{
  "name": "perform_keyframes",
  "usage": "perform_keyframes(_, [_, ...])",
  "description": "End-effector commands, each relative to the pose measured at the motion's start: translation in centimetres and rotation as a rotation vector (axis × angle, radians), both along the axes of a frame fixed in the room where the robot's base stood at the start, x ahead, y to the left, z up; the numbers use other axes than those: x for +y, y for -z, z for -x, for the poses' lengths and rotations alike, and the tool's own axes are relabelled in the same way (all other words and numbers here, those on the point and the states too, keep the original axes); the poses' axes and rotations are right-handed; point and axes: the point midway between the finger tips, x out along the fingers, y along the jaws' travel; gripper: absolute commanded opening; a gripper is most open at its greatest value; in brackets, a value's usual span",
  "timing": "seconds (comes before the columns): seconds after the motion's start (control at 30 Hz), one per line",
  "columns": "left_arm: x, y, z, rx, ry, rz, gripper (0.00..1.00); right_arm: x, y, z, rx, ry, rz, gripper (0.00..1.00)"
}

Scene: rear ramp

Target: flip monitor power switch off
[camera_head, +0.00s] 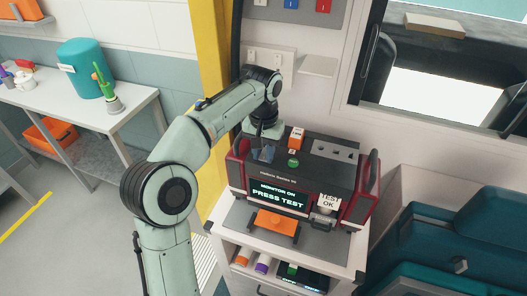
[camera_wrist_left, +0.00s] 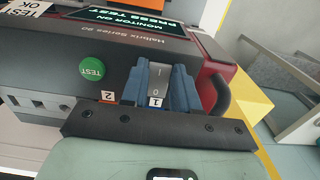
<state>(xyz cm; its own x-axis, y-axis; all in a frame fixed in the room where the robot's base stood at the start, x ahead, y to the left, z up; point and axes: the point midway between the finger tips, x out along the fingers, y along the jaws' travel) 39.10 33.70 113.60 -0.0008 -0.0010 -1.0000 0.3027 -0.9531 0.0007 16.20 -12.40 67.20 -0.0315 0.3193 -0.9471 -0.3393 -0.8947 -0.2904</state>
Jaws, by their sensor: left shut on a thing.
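The monitor (camera_head: 325,172) is a dark case with red end handles on a white cart. Its screen (camera_head: 279,196) reads "MONITOR ON / PRESS TEST". In the left wrist view, the grey power switch (camera_wrist_left: 157,78) with I and 0 marks stands on the top face beside a "1" label (camera_wrist_left: 155,102). My left gripper (camera_head: 263,153) reaches down to the monitor's top left. Its blue fingers (camera_wrist_left: 157,86) are shut on the switch, one on each side. A green TEST button (camera_wrist_left: 92,70) sits beside it, near a "2" label (camera_wrist_left: 108,97). My right gripper is not in view.
A "TEST OK" tag (camera_head: 328,201) is at the monitor's front right. An orange object (camera_head: 276,222) lies on the cart (camera_head: 222,233) in front. Teal seating (camera_head: 455,235) stands at right, a yellow pillar (camera_head: 209,60) behind my arm, and a white bench (camera_head: 60,115) at left.

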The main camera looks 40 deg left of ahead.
Motion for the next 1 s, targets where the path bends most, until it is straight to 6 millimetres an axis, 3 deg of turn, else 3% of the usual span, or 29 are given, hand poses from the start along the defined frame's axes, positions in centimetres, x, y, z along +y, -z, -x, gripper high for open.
perform_keyframes(0.2, [0.1,-0.6,-0.8,0.139,0.001,0.046,0.00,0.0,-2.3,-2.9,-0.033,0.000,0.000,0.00])
perform_keyframes(0.77, [0.2,-0.3,-0.6,0.252,0.000,0.078,0.00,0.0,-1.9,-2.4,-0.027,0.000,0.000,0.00])
perform_keyframes(0.8, [0.2,-0.3,-0.6,0.253,0.000,0.078,0.36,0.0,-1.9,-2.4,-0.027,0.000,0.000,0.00])
perform_keyframes(0.87, [0.2,-0.3,-0.6,0.252,0.000,0.079,0.55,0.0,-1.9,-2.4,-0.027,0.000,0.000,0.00])
perform_keyframes(1.0, [0.2,-0.3,-0.7,0.250,0.000,0.078,0.55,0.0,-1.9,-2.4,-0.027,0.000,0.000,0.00])
